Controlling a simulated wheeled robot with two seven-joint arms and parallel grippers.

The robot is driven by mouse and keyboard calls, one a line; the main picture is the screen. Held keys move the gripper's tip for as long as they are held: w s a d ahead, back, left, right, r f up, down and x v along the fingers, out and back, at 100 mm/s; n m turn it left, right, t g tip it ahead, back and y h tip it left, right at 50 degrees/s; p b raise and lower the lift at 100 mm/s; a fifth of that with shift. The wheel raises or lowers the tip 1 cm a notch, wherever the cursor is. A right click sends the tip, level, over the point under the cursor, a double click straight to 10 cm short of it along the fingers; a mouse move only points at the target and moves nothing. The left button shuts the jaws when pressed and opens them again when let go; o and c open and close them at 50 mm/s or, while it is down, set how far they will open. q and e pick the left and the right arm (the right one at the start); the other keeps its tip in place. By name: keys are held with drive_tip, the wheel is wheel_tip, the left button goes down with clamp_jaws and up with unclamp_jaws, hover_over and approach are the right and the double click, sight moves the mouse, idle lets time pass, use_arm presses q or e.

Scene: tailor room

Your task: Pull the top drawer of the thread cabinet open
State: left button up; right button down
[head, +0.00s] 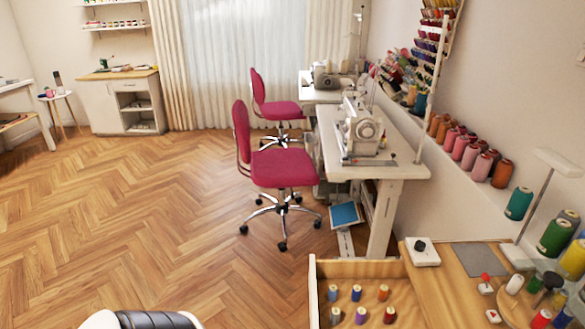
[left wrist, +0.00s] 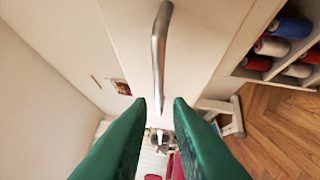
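In the head view, the thread cabinet's wooden top (head: 450,275) is at the bottom right. Its drawer (head: 345,268) stands out to the left of that top, with its inside in view and several thread spools standing in it. In the left wrist view, my left gripper (left wrist: 158,103) has its two green fingers apart with nothing between them. A silver bar handle (left wrist: 160,50) on a pale front panel (left wrist: 205,45) shows just beyond the fingertips, apart from them as far as I can tell. My left gripper does not show in the head view. My right gripper is in neither view.
Open compartments (left wrist: 285,45) with thread spools show at the right of the wrist view. A pink chair (head: 280,165) and a sewing table (head: 400,165) stand beyond the cabinet. The wood floor (head: 150,220) to the left is clear.

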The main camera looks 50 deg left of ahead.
use_arm(q)
drive_tip(key=s, duration=0.5)
drive_tip(key=shift+s+d+f+b, duration=0.2)
drive_tip(key=shift+d+f+b, duration=0.15)
drive_tip(key=shift+b, duration=0.05)
